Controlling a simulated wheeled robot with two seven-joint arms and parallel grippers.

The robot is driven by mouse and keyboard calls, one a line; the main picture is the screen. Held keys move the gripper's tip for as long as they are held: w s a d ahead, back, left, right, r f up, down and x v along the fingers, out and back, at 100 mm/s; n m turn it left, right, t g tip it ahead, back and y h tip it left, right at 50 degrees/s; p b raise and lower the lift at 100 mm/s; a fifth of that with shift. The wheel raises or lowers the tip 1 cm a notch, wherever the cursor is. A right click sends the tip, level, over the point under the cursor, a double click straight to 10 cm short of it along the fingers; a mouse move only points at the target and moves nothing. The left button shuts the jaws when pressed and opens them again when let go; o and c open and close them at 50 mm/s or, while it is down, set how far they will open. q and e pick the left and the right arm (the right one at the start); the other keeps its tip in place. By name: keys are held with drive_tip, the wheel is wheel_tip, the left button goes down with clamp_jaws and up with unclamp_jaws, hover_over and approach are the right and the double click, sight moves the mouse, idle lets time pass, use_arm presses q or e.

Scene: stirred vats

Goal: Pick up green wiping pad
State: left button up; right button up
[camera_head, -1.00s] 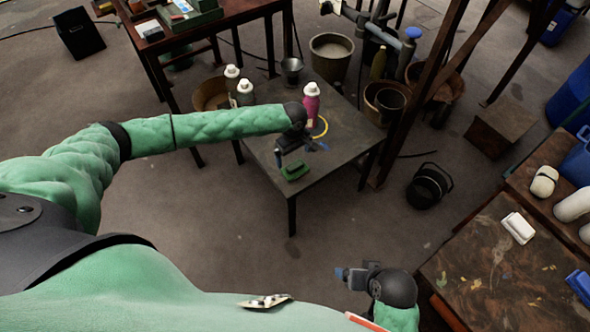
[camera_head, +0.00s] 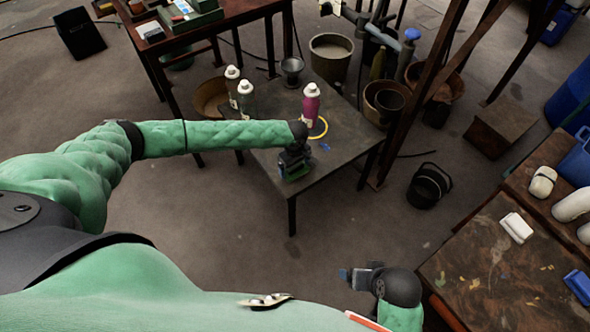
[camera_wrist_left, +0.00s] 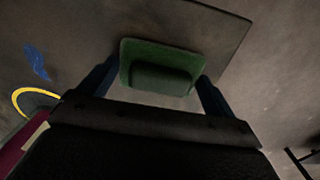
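The green wiping pad (camera_head: 297,177) lies near the front edge of the small grey table (camera_head: 335,150). My left gripper (camera_head: 294,164) is directly over it and hides most of it in the head view. In the left wrist view the pad (camera_wrist_left: 160,67) has a raised block on a flat green base. The left gripper's blue fingers (camera_wrist_left: 155,90) are spread wide, one on each side of the pad's near part. I cannot tell whether they touch it. My right gripper (camera_head: 357,276) is far from the pad, near the brown table at the lower right; its fingers are too small to read.
A pink bottle (camera_head: 310,105), a yellow ring (camera_head: 319,129) and a blue scrap (camera_head: 325,147) are on the small table near my left gripper. Two grey-green bottles with white caps (camera_head: 246,97) stand behind my left arm. A black bucket (camera_head: 429,186) stands on the floor to the right.

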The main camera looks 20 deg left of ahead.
use_arm(q)
drive_tip(key=c, duration=0.4)
